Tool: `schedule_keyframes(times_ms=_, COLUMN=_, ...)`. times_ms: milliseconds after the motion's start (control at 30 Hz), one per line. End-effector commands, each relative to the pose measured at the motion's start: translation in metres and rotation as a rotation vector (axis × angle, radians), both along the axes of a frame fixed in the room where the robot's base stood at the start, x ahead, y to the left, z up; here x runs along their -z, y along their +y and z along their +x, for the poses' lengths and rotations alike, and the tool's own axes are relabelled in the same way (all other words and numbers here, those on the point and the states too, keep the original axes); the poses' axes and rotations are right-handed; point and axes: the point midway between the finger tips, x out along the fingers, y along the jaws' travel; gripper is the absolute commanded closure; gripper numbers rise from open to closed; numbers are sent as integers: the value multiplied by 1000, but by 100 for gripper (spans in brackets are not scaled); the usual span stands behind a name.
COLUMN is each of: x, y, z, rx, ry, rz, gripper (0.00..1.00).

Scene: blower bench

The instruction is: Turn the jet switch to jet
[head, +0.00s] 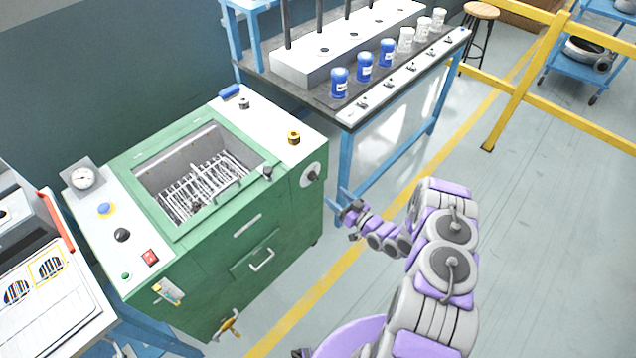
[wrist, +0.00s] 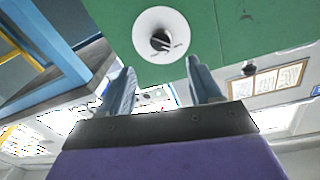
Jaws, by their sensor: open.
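The green blower machine (head: 215,200) stands left of centre in the head view. On its right side face is a round white plate with a dark knob (head: 312,174), which looks like the jet switch; its markings are not readable. The same white plate and knob show near the top middle of the wrist view (wrist: 160,36). My gripper (head: 346,209) is a little to the right of and below the knob in the head view. In the wrist view my gripper (wrist: 158,78) is open and empty, with the knob beyond and between its fingertips, apart from them.
A blue-framed bench (head: 350,115) with blue and white cans stands behind, close to the machine's right side. A drawer handle (head: 262,260) and a brass valve (head: 230,324) stick out of the machine's front. Yellow rails (head: 525,85) stand at right. The floor around my arm is clear.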

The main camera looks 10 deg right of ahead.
Motion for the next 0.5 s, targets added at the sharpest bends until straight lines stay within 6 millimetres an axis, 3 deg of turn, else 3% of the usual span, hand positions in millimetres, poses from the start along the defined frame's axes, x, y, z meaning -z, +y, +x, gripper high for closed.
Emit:
schedule_keyframes(times_ms=300, x=1, y=34, z=54, rx=-5, ry=-4, rz=-3, gripper=36)
schedule_keyframes(times_ms=500, x=1, y=47, z=76, rx=-2, ry=-1, rz=-1, gripper=36)
